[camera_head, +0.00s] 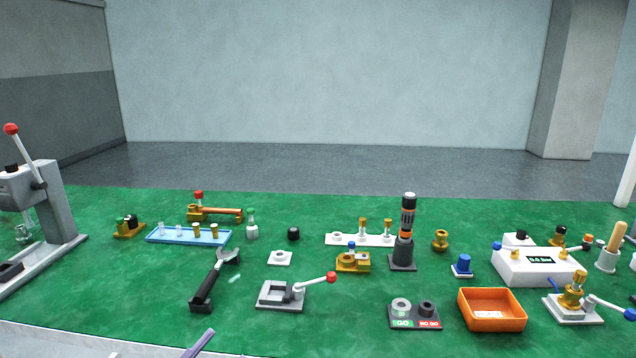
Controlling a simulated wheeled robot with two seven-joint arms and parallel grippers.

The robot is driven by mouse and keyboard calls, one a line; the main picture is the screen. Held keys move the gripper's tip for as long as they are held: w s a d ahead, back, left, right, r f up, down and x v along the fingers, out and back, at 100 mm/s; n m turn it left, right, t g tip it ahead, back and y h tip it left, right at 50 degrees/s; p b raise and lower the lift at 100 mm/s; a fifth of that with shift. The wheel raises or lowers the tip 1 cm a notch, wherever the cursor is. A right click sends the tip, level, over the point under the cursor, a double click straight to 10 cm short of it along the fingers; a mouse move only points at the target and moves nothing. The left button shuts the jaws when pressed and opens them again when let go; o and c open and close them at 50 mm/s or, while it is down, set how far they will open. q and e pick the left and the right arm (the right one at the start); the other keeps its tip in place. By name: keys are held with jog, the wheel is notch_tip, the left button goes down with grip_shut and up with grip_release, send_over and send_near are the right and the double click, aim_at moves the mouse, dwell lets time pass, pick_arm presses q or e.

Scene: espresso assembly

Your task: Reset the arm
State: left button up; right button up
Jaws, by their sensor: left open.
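Only a small part of my left gripper (199,344) shows, a grey-purple finger rising from the bottom edge, left of centre. The rest of it is cut off by the frame. It is apart from the objects on the green table (130,300), in front of a black-handled tool (205,285) with a grey forked head. No object shows at the finger. My right gripper is not in view.
A lever press (50,205) stands at the left. A toggle clamp (283,294), a black-orange upright tool (407,225), an orange bin (491,309) and a white gauge box (535,267) stand across the table. The front-left table area is clear.

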pick_arm(q)
jog(key=s+a+f+n+g+y+p, duration=0.1)
jog(key=s+f+n+y, duration=0.15)
jog(key=f, duration=0.45)
jog(key=s+a+f+n+g+y, duration=0.1)
jog(key=f+n+g+y, duration=0.1)
jog(key=f+n+y, duration=0.3)
jog(key=s+d+f+n+g+p, duration=0.1)
jog(key=s+f+g, duration=0.5)
jog(key=s+f, duration=0.8)
jog(key=shift+d+f+n+h, duration=0.35)
jog(key=shift+d+f+n, duration=0.15)
jog(key=shift+f, duration=0.2)
